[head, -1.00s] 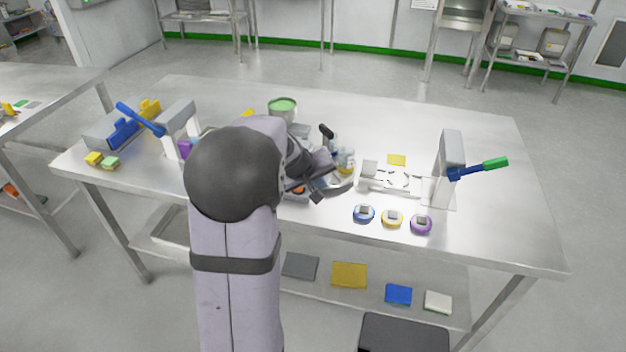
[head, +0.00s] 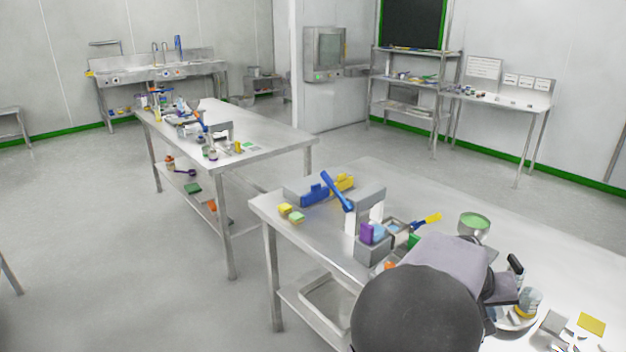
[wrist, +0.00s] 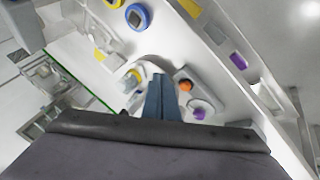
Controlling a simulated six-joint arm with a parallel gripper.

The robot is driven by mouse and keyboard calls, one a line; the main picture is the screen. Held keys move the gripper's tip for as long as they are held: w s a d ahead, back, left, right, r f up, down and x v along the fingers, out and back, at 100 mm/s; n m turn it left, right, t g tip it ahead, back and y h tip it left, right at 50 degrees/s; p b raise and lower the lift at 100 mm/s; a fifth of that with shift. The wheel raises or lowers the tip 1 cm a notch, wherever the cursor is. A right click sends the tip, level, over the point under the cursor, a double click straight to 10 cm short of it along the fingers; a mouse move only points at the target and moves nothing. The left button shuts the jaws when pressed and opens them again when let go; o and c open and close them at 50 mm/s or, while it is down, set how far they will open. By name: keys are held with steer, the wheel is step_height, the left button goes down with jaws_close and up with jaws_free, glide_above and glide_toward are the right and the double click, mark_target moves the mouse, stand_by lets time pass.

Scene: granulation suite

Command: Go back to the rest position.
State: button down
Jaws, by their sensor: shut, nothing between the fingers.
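My gripper (wrist: 161,96) shows in the wrist view with its two fingers together and nothing between them. It hangs in the air above the bench. In the head view my arm fills the bottom right, and its bulk hides the fingers. Beyond the fingers in the wrist view are an orange round thing (wrist: 186,85) and a purple round thing (wrist: 199,113), both apart from the fingertips as far as I can tell. A round blue-rimmed thing (wrist: 138,17) lies near the top of that view.
A second bench (head: 270,137) stands behind.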

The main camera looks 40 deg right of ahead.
steer(key=w+a+f+m+t+y+p, duration=0.1)
steer(key=w+a+f+y, duration=0.15)
steer(key=a+f, duration=0.4)
steer(key=w+a+f+y, duration=0.1)
steer(key=a+f+y, duration=0.2)
steer(key=a, duration=0.6)
steer(key=w+a+r+n+p, duration=0.3)
steer(key=w+a+n, duration=0.1)
steer(key=a, duration=0.6)
steer(key=w+a+r+n+y+p, duration=0.1)
steer(key=w+a+r+n+p, duration=0.2)
steer(key=a, duration=0.8)
steer(key=w+a+r+n+p, duration=0.3)
steer(key=w+a, duration=0.4)
steer(key=a, duration=0.3)
steer(key=shift+a+n+t+p, duration=0.4)
steer(key=shift+n+p, duration=0.1)
steer(key=shift+n, duration=0.7)
